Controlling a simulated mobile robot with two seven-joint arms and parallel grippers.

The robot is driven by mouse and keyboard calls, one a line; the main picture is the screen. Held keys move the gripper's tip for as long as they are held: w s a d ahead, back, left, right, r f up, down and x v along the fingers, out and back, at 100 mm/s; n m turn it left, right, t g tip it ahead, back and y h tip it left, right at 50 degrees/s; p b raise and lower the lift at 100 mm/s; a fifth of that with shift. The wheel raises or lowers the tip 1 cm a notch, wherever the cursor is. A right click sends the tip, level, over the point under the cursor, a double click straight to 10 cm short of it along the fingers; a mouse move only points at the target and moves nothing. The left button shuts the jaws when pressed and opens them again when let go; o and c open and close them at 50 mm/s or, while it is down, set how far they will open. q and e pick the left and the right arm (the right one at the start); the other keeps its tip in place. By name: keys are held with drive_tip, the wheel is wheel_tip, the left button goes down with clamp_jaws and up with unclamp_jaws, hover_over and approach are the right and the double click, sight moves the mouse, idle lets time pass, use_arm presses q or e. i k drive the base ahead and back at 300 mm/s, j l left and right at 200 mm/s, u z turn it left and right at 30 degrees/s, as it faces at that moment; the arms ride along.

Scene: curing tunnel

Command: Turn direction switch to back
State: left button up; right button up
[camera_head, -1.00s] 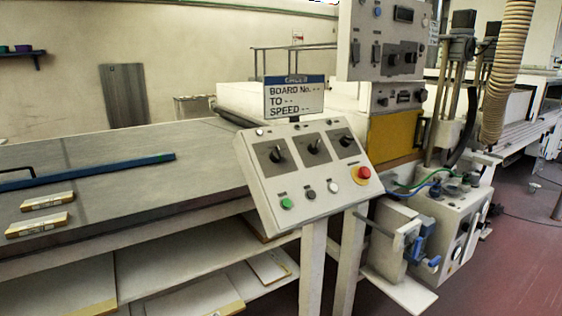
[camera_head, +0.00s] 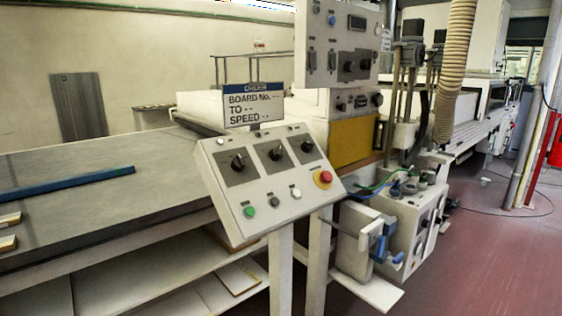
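A tilted light-grey control panel (camera_head: 268,182) stands on legs near the middle of the head view. It carries three black rotary switches on dark square plates: a left one (camera_head: 239,161), a middle one (camera_head: 275,153) and a right one (camera_head: 307,146). Their labels are too small to read, so I cannot tell which is the direction switch. Neither of my grippers is in view.
A long table (camera_head: 90,190) with a blue bar (camera_head: 70,184) extends left of the panel. A sign (camera_head: 253,104) stands behind it. A taller control box (camera_head: 340,50), a yellow door (camera_head: 355,142) and a wheeled unit (camera_head: 410,215) are right. Red floor (camera_head: 480,240) is open at right.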

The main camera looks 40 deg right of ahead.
sight(275, 155)
drive_tip(key=z, duration=0.85)
